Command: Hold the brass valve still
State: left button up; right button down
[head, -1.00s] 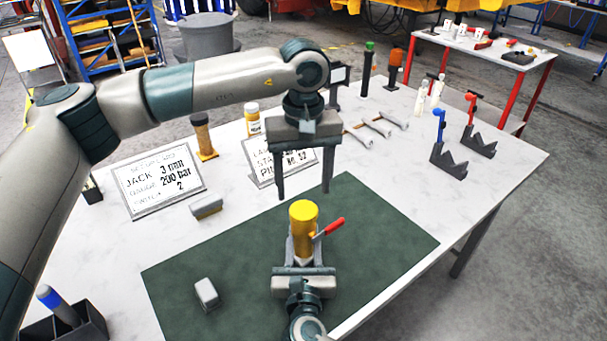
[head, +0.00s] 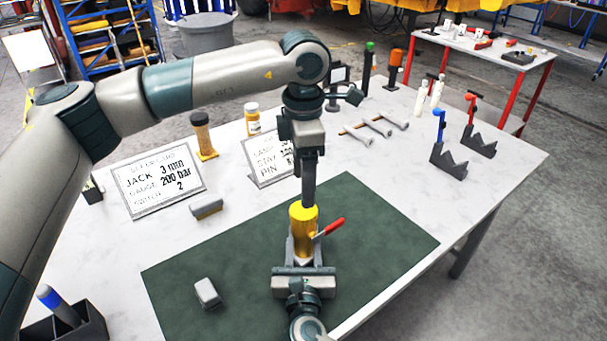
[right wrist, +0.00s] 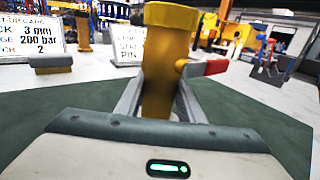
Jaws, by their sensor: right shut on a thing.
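The brass valve (head: 303,228), a yellow upright cylinder with a red lever handle (head: 330,227), stands over the green mat (head: 377,232). It also shows in the right wrist view (right wrist: 158,70), upright between my fingers. My right gripper (head: 303,252) comes from the front edge and is shut on the valve's lower body, one finger on each side. My left gripper (head: 308,192) points down directly above the valve. It is seen edge-on, so its fingers overlap and their gap is hidden. Its tips appear at the valve's top; I cannot tell whether they touch.
A grey block (head: 207,293) lies on the mat's left part. Two sign boards (head: 158,181) (head: 266,160) stand behind. Dark V-notched stands (head: 449,161) are at the right. A dark box (head: 75,328) with a blue-topped tool is at front left. The mat's right side is clear.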

pick_arm(q)
jog(key=n, duration=0.4)
jog(key=shift+r+n, duration=0.15)
jog(key=shift+n, duration=0.25)
jog(key=n, duration=0.5)
jog(key=shift+r, duration=0.15)
send_over(304, 234)
jog(key=w, duration=0.3)
jog(key=shift+s+f, duration=0.15)
jog(key=shift+f, duration=3.85)
jog(key=c, duration=1.1)
